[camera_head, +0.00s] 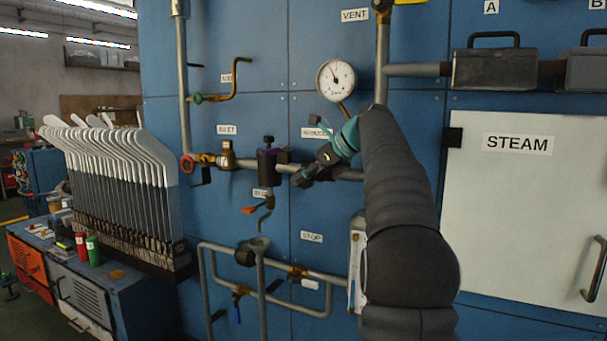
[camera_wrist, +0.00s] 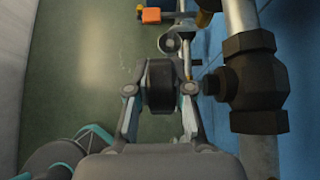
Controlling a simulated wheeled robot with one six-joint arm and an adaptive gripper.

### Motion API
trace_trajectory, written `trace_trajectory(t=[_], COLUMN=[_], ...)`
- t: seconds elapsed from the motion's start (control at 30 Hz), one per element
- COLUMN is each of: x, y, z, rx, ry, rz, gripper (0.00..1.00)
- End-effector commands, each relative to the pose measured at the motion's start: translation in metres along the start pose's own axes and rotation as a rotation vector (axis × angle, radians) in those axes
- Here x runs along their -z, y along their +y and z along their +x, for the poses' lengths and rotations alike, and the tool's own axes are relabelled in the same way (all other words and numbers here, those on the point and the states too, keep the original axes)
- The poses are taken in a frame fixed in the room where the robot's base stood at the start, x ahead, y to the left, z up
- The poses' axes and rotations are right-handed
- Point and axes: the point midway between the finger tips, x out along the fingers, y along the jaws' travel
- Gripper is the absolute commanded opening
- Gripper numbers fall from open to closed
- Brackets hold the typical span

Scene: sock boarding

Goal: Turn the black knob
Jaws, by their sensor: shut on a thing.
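The black knob (camera_wrist: 159,76) is a short, ribbed dark cylinder in the middle of the wrist view. My gripper (camera_wrist: 164,90) is shut on it, with one finger on each side. In the head view my gripper (camera_head: 303,176) is at the horizontal pipe under the gauge, and I cannot make the knob out apart from the dark fingers there. A dark valve body (camera_wrist: 255,82) on a grey pipe is just right of the knob in the wrist view, with a short stem pointing towards it.
A pressure gauge (camera_head: 335,80) is above my gripper. A purple-and-black valve (camera_head: 268,163) is close on its left, with an orange-handled tap (camera_head: 250,210) below. A red handwheel (camera_head: 188,164) is further left. The white STEAM door (camera_head: 530,210) is right of my arm.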

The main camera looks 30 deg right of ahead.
Motion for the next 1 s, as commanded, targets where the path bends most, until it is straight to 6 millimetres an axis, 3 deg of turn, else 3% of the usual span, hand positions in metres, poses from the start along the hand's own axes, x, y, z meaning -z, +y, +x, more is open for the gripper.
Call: trace_trajectory(t=[0.37,0.87,0.9,0.97,1.0], x=[0.0008,0.0008,0.0008,0.0007,0.0006], y=[-0.0008,-0.0004,-0.0004,-0.0003,-0.0003], z=[0.0014,0.0012,0.0012,0.0012,0.0011], rx=[0.0,-0.001,-0.001,-0.001,-0.001], ry=[0.116,0.128,0.128,0.128,0.128], rz=[0.001,0.001,0.001,0.001,0.0], gripper=[0.0,0.0,0.28,0.43,0.46])
